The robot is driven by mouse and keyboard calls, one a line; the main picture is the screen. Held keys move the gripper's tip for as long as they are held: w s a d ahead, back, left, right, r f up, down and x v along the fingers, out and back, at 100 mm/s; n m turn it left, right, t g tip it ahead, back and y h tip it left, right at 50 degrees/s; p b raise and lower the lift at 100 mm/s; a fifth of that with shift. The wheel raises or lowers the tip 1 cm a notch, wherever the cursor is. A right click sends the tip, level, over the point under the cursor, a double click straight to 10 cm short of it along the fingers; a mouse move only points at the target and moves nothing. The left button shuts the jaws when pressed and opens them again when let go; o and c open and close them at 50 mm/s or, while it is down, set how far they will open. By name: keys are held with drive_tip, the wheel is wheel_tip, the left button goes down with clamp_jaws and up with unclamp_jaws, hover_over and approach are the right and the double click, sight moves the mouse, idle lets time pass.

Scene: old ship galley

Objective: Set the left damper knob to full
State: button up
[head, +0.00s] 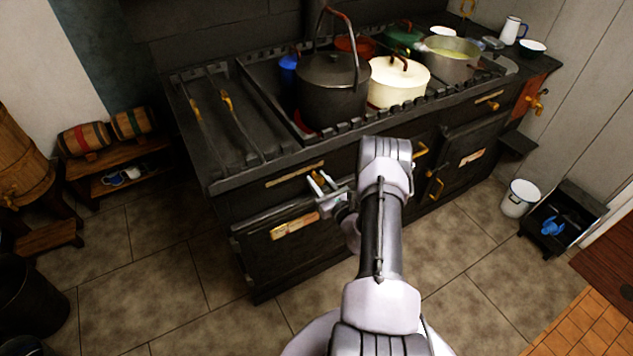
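The black range has two brass damper strips on its upper front. The left damper strip (295,174) is a long plate under the cooktop edge. My gripper (321,183) is at the right end of this strip, close to the range front. A small brass piece (318,179) shows at the fingertips and looks like the left damper knob. Whether the fingers touch or grip it is too small to tell. The right damper strip (489,96) has its brass knob (493,105) in plain view near its right part.
A black lidded pot (333,92), a cream pot (398,84) and a grey pot (449,68) stand on the cooktop. Brass oven door handles (420,149) project to the right of my gripper. Tiled floor (150,265) is clear at front left.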

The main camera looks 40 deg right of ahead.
drive_tip(key=o, duration=0.4)
drive_tip(key=shift+s+d, duration=0.1)
drive_tip(key=shift+d, duration=0.25)
drive_tip(key=shift+o, duration=0.2)
drive_tip(key=shift+a, duration=0.1)
drive_tip(key=p+v, duration=0.4)
drive_tip(key=v, duration=1.3)
drive_tip(key=shift+s+a+p, duration=0.15)
drive_tip(key=shift+a+p, duration=0.05)
drive_tip(key=shift+p, duration=0.2)
